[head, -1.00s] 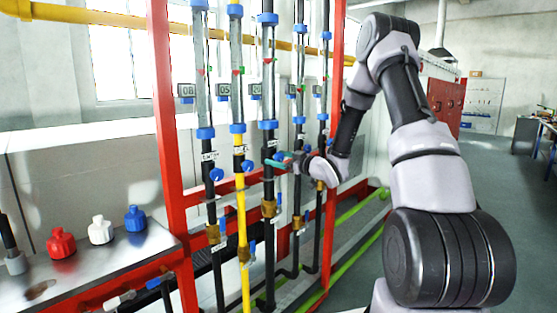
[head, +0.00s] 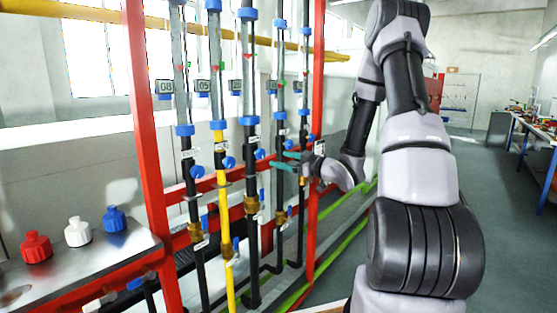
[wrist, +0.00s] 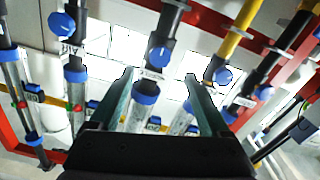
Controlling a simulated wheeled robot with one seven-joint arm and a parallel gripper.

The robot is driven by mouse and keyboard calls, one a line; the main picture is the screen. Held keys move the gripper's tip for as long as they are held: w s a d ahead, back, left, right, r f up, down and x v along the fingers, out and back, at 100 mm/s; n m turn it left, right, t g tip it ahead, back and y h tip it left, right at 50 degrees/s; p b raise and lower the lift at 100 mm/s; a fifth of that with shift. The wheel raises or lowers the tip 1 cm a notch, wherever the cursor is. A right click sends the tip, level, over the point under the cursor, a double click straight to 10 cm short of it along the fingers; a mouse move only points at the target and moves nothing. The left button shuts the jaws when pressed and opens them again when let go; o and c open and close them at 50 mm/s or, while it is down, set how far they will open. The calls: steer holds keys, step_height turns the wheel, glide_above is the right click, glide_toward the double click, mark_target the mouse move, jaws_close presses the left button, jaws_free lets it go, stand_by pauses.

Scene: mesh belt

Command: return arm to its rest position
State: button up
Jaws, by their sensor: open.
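My gripper (head: 284,161) is in front of the right-hand pipes of the rack in the head view, its two green fingers pointing left. In the wrist view my gripper (wrist: 160,88) shows its fingers spread apart with nothing between them. Beyond them are pipes with blue collars and a blue valve knob (wrist: 161,55). My arm (head: 412,130) is raised and bent on the right side of the head view. I cannot tell from these views how much space lies between the fingers and the pipes.
A red frame (head: 147,130) holds several vertical pipes, including a yellow one (head: 221,170). Open floor (head: 500,240) lies at right, before a workbench (head: 540,135).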

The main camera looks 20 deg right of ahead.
steer(key=s+d+r+m+g+h, duration=0.1)
steer(key=s+d+r+m+h, duration=0.25)
steer(key=r+h, duration=0.25)
steer(key=s+d+r+m+g+h, duration=0.1)
steer(key=s+d+r+m+h, duration=0.2)
steer(key=r+m+h, duration=0.3)
steer(key=s+a+r+m+g+y, duration=0.1)
steer(key=s+a+g, duration=0.1)
steer(key=s, duration=0.6)
steer(key=s+a+r+m+g+y, duration=0.1)
steer(key=s+a+r+m, duration=0.1)
steer(key=s, duration=0.6)
steer(key=s+a+r+m+g+y, duration=0.1)
steer(key=s+a+r+g, duration=0.1)
steer(key=s, duration=0.6)
steer(key=shift+s+a+g+y, duration=0.25)
steer(key=shift+a+g+y, duration=0.05)
steer(key=shift+a, duration=0.5)
steer(key=shift+m, duration=0.25)
